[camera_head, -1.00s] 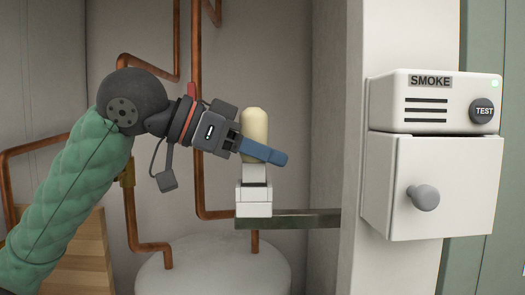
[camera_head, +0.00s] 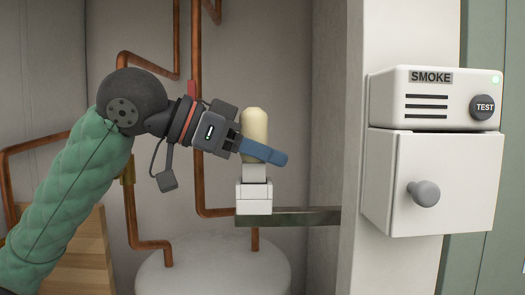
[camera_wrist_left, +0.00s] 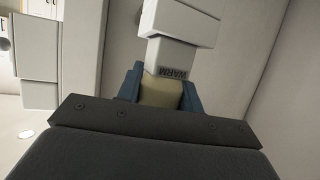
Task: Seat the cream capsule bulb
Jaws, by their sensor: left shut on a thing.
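The cream capsule bulb (camera_head: 254,124) stands upright with its rounded end up. My left gripper (camera_head: 263,152) comes in from the left and is shut on it, with blue fingers across its lower part. In the left wrist view the bulb (camera_wrist_left: 160,93) shows between the two fingers, and its pale base (camera_wrist_left: 172,58) is marked WARM. Below the base is a white holder (camera_head: 253,198); it also shows in the left wrist view (camera_wrist_left: 182,20). The base meets the holder with no clear gap, but how deep it sits I cannot tell. My right gripper is out of view.
The holder stands on a dark metal bracket (camera_head: 305,218) reaching from the right post. Copper pipes (camera_head: 197,110) run behind my arm, above a pale rounded tank (camera_head: 213,275). A white SMOKE unit (camera_head: 432,98) and a knobbed white box (camera_head: 440,185) are on the right.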

